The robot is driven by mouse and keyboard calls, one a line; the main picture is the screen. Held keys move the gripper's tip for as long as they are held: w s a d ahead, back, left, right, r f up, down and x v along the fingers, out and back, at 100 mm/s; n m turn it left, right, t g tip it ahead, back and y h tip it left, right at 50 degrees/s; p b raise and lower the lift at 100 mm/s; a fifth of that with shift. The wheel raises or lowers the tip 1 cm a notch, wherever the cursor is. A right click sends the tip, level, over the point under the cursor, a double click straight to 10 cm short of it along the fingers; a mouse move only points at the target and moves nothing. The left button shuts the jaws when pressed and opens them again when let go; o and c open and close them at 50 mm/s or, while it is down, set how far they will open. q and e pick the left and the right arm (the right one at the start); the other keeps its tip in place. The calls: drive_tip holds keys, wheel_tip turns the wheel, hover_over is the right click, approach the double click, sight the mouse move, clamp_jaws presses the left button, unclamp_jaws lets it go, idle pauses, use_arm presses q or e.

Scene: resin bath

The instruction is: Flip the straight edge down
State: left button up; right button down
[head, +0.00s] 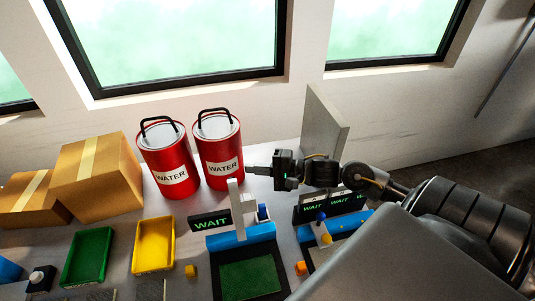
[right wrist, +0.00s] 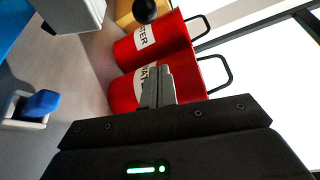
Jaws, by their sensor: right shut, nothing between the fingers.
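A pale upright bar (head: 236,209), which looks like the straight edge, stands at the back of a blue station (head: 240,239) with a green pad. A white block with a blue knob (head: 263,212) is beside it; a blue lever on a white mount (right wrist: 42,104) shows in the right wrist view. My right gripper (head: 250,170) is above and behind the bar, pointing left toward the red water cans. Its fingers (right wrist: 157,86) are together and empty, apart from the bar. My left gripper is out of view.
Two red water cans (head: 168,161) (head: 219,152) stand left of my right gripper. A grey upright panel (head: 322,126) is behind it. Cardboard boxes (head: 96,176), a green tray (head: 88,257) and a yellow tray (head: 154,245) are at left. A second station's WAIT display (head: 329,206) is at right.

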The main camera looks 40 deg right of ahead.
drive_tip(key=a+p, duration=0.1)
drive_tip(key=a, duration=0.2)
drive_tip(key=a+p, duration=0.1)
drive_tip(key=shift+a+r+p, duration=0.25)
drive_tip(key=shift+a+p, duration=0.05)
drive_tip(key=shift+a, duration=0.1)
drive_tip(key=shift+a, duration=0.1)
